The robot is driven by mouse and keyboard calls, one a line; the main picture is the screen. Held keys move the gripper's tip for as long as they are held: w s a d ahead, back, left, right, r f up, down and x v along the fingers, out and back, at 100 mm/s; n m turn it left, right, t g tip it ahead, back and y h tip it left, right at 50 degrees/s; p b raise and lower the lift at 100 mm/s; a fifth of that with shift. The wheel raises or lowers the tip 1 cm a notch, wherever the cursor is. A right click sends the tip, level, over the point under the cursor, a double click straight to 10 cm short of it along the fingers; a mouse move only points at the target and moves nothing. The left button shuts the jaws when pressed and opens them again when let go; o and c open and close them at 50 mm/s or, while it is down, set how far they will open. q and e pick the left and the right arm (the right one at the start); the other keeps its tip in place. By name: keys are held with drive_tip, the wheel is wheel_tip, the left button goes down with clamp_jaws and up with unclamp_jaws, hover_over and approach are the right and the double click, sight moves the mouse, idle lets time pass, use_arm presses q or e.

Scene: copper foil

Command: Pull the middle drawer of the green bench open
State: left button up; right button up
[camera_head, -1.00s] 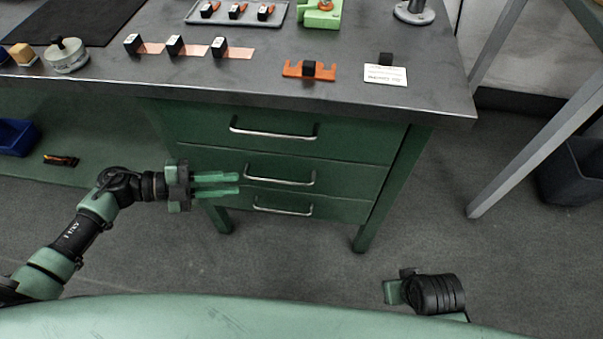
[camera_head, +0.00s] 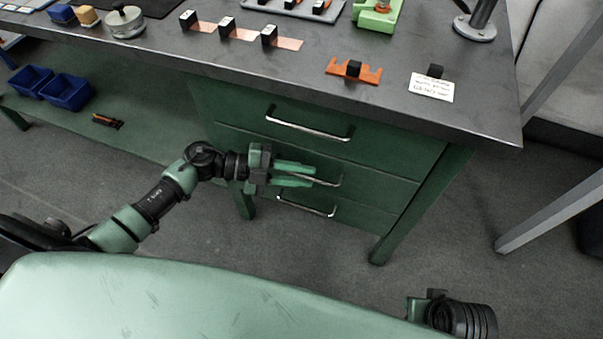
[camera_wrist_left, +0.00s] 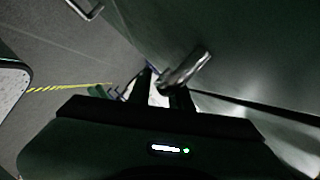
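The green bench has a stack of three drawers with bar handles, and all look shut. The middle drawer (camera_head: 375,182) has a silver handle (camera_head: 330,181), partly hidden behind my left gripper's fingers. My left gripper (camera_head: 312,177) is open, its two green fingers apart and pointing right along the drawer front at that handle. In the left wrist view a metal handle (camera_wrist_left: 187,68) lies just beyond the fingertips (camera_wrist_left: 162,82), nearer the right finger; I cannot tell whether they touch. My right gripper (camera_head: 424,302) shows only in part at the bottom, away from the bench.
The top drawer handle (camera_head: 308,128) is above and the bottom drawer handle (camera_head: 305,208) just below my left gripper. A bench leg (camera_head: 390,240) stands at the right. Blue bins (camera_head: 68,92) sit on the lower shelf.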

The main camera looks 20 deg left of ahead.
use_arm(q)
clamp_jaws()
idle(1.4)
